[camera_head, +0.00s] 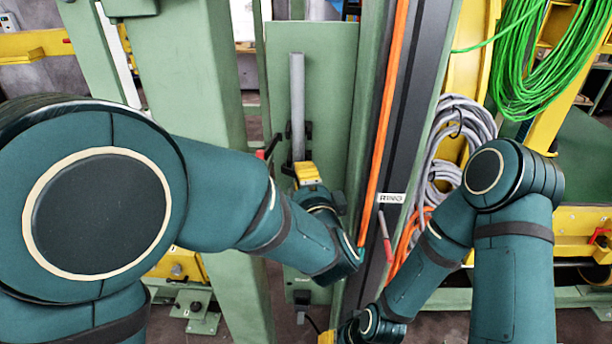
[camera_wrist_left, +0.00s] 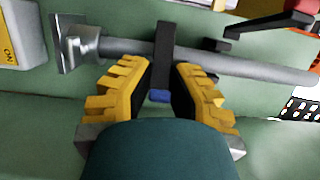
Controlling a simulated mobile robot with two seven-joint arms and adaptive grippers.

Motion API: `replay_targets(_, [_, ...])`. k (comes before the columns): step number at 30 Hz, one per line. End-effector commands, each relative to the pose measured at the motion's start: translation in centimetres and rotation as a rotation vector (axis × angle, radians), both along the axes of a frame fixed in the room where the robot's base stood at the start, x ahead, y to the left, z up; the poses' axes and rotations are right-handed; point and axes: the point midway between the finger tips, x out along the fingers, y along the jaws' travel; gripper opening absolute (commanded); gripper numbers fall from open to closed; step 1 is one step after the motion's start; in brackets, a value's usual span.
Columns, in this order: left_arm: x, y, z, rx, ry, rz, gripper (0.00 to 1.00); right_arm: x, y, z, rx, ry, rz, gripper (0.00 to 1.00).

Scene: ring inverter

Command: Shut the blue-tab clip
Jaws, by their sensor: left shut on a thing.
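The blue-tab clip (camera_wrist_left: 164,45) is a black strap lying across a grey pipe (camera_wrist_left: 238,63) in the left wrist view. Its small blue tab (camera_wrist_left: 159,96) shows between my left gripper's fingers, near the palm side. My left gripper (camera_wrist_left: 163,72) has yellow ribbed fingers, one on each side of the clip, and is shut on it. In the head view this gripper (camera_head: 306,172) is at the lower part of the upright grey pipe (camera_head: 297,95) and hides most of the clip.
A metal bracket (camera_wrist_left: 76,46) holds one pipe end. A green panel (camera_head: 335,65) stands behind. Orange cable (camera_head: 392,75), grey cable coils (camera_head: 470,118) and green cable (camera_head: 515,75) hang to the right.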

Motion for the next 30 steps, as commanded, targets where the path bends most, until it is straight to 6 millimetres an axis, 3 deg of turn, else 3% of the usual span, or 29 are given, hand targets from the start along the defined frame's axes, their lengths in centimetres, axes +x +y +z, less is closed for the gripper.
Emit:
replay_targets(13, [0.1,0.0,0.2,-0.002,-0.006,0.002,0.00,0.0,0.0,0.1,0.000,0.000,0.000,0.48])
replay_targets(14, [0.1,0.0,0.2,-0.002,-0.006,0.002,0.21,0.0,0.0,0.1,0.000,0.000,0.000,0.48])
replay_targets(16, [0.1,0.0,0.2,-0.002,-0.006,0.002,0.46,0.0,0.0,0.1,0.000,0.000,0.000,0.48])
replay_targets(26, [0.0,0.0,0.1,-0.001,-0.002,0.001,0.48,0.0,0.0,0.1,0.000,0.000,0.000,0.48])
replay_targets(30, [-1.1,-0.3,0.1,-0.001,-0.002,-0.002,0.48,0.0,0.0,0.1,0.000,0.000,0.000,0.48])
